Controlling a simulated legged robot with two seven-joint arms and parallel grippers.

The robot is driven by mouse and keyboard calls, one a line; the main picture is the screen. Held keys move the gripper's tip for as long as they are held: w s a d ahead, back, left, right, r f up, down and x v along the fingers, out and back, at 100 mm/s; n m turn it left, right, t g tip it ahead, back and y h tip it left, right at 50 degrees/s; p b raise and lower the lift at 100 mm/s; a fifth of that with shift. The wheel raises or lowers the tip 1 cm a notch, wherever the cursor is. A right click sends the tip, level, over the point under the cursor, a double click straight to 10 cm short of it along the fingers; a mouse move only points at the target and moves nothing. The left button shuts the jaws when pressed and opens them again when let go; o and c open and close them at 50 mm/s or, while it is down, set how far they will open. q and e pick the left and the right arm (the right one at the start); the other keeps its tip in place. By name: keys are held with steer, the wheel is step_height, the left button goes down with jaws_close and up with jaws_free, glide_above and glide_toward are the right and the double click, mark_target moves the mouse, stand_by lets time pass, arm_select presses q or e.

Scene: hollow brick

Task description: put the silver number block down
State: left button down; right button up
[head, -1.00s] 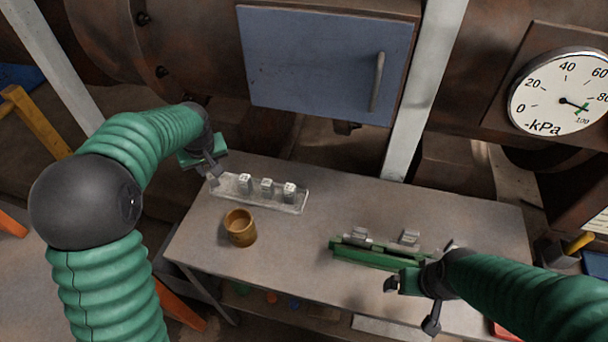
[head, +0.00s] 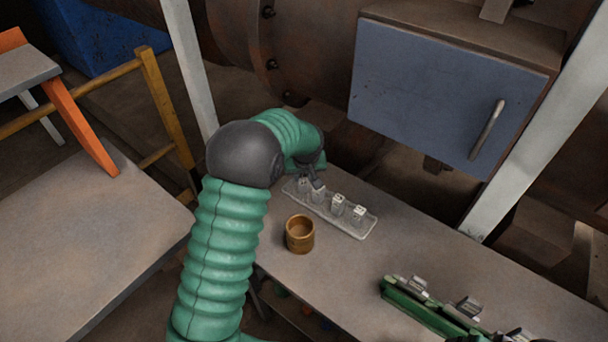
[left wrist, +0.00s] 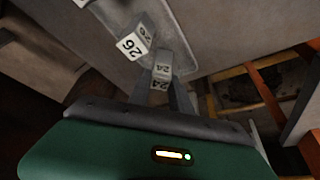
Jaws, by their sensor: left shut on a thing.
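The silver number block (left wrist: 162,70), marked 24, is between the fingers of my left gripper in the left wrist view. My left gripper (head: 315,183) is shut on it, at the far-left end of the pale tray (head: 368,233) in the head view. The tray also shows in the left wrist view (left wrist: 180,35), where the block is at its end. I cannot tell whether the block touches the tray. Another block (left wrist: 132,46), marked 26, stands close by on the tray. In the head view, other number blocks (head: 338,204) stand along the tray. My right gripper is out of view.
A brown cup (head: 300,234) stands on the grey table (head: 340,275) in front of the tray. A green holder (head: 425,312) with silver pieces is at the lower right. A blue cabinet (head: 445,95) hangs behind. Table between cup and holder is clear.

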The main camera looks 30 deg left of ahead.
arm_select(q)
steer(key=shift+s+a+f, duration=0.1)
steer(key=shift+a+f, duration=0.05)
steer(key=shift+a, duration=0.05)
steer(key=c, duration=1.6)
jaws_free()
steer(key=shift+a+f, duration=0.1)
steer(key=shift+a, duration=0.2)
steer(key=o, duration=0.4)
steer(key=shift+a+f, duration=0.15)
steer(key=shift+a, duration=0.15)
steer(key=shift+o, duration=0.2)
steer(key=shift+d, duration=0.35)
steer(key=shift+d+r, duration=0.15)
steer(key=shift+r, duration=0.35)
steer(key=v, duration=1.1)
steer(key=shift+r, duration=0.25)
